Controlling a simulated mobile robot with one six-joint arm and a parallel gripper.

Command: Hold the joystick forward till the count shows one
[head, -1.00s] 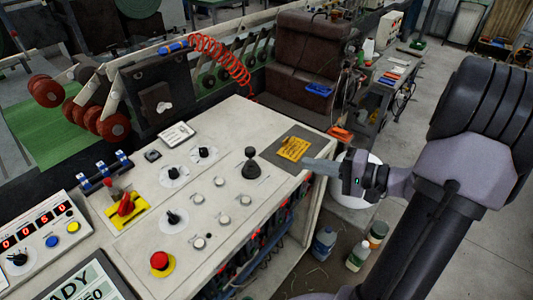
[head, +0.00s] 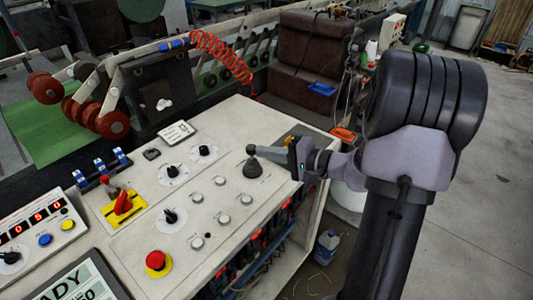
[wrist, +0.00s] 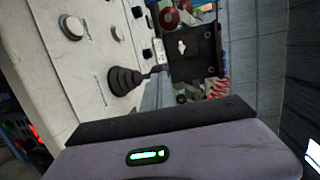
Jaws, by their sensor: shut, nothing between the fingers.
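The joystick (head: 253,169) stands on the white control panel (head: 215,245), with a black ribbed boot. My gripper (head: 256,152) is shut and reaches in from the right, its fingertips at the joystick's top. The tips overlap the knob in the head view, so I cannot tell whether they touch.
A red emergency button (head: 156,260), a red switch on a yellow plate (head: 123,204), black knobs and several small buttons are on the panel. A yellow tag on a grey plate lies partly behind my gripper. A coiled red hose (head: 225,58) hangs behind.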

